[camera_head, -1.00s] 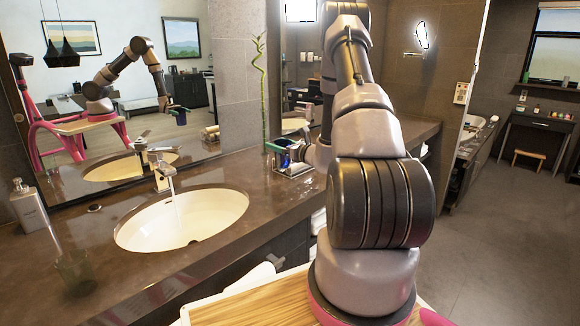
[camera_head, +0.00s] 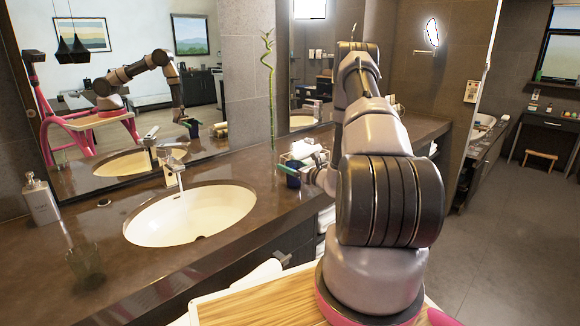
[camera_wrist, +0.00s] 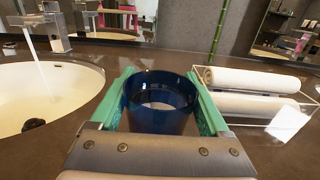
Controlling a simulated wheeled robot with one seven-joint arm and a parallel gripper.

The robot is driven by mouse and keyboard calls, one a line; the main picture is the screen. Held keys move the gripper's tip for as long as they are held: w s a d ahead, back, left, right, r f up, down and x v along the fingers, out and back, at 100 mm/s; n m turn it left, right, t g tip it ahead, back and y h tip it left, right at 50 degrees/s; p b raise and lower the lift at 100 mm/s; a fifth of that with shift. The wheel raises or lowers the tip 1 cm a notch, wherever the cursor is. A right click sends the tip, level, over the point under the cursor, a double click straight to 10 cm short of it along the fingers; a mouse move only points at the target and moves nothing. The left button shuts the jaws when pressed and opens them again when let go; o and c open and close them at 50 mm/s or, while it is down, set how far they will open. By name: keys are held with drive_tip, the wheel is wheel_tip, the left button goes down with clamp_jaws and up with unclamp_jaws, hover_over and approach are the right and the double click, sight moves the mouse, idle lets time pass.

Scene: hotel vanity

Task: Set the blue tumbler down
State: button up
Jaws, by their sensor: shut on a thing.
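The blue tumbler (camera_wrist: 160,100) is see-through dark blue glass, upright, with its open rim facing up in the wrist view. My gripper (camera_wrist: 163,95) is shut on it, with one green finger on each side. In the head view the tumbler (camera_head: 293,180) shows small and dark at the counter's front part, right of the sink, partly hidden by my gripper (camera_head: 297,170). I cannot tell whether its base touches the counter (camera_head: 235,165).
The sink (camera_head: 190,213) is left of the tumbler, with a faucet (camera_wrist: 47,30) running water. A green bamboo stalk (camera_head: 269,90) stands by the mirror. A soap bottle (camera_head: 40,201) and a clear glass (camera_head: 85,260) stand far left.

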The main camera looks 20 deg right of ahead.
drive_tip(key=shift+f, duration=0.15)
drive_tip(key=o, duration=1.4)
